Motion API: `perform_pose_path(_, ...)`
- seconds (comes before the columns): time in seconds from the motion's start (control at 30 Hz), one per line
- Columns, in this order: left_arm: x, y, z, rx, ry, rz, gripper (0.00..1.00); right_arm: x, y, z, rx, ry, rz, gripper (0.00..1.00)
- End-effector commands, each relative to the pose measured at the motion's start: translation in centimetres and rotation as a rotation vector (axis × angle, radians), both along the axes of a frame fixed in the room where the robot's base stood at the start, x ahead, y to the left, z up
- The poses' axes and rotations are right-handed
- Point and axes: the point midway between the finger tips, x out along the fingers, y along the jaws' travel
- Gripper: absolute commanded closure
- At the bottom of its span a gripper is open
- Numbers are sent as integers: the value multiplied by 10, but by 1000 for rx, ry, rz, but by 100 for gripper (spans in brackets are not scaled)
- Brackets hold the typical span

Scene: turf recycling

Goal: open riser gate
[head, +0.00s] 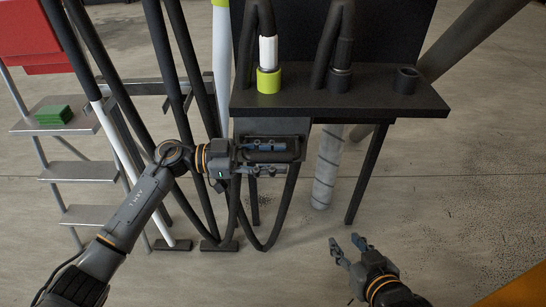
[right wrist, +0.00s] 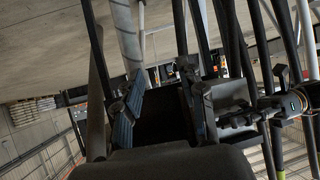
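A dark box with a slot-like recess, which may be the riser gate (head: 292,147), sits under the front edge of the black table. My left gripper (head: 270,158) is at this box, with its fingers apart. One finger overlaps the recess and the other is just below the box; I cannot tell whether they touch it. My right gripper (head: 347,246) is open and empty, low over the floor at the lower right. Its two spread fingers also show in the right wrist view (right wrist: 165,113), with my left gripper (right wrist: 262,110) at the right there.
The black table (head: 330,98) carries a hose end with a yellow-green collar (head: 269,81), a black hose end (head: 340,79) and a short black socket (head: 405,80). Hoses hang at its left. Grey steps (head: 80,171) with a green block (head: 54,114) stand left.

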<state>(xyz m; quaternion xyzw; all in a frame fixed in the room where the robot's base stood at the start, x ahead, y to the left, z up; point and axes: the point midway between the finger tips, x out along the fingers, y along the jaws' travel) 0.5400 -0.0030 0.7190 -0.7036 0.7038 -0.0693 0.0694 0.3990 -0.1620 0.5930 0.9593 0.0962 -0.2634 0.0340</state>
Motion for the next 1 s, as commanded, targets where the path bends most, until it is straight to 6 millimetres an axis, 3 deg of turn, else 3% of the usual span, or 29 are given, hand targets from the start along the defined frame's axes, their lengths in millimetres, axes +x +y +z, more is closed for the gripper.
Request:
perform_pose_path(0.03, 0, 0, 0, 0, 0, 0, 77, 0, 0, 0, 0, 0, 0, 60)
perform_pose_path(0.17, 0, 0, 0, 0, 0, 0, 100, 0, 0, 0, 0, 1, 0, 60)
perform_pose_path(0.47, -1, 1, 1, 0, 1, 1, 100, -1, -1, 0, -3, 11, -1, 60)
perform_pose_path(0.67, -10, 1, 2, 1, 3, 1, 100, -29, -12, -20, -46, 200, -14, 60)
perform_pose_path(1.0, -35, 1, 4, 3, 4, -1, 100, -103, -37, -57, -133, 615, -46, 60)
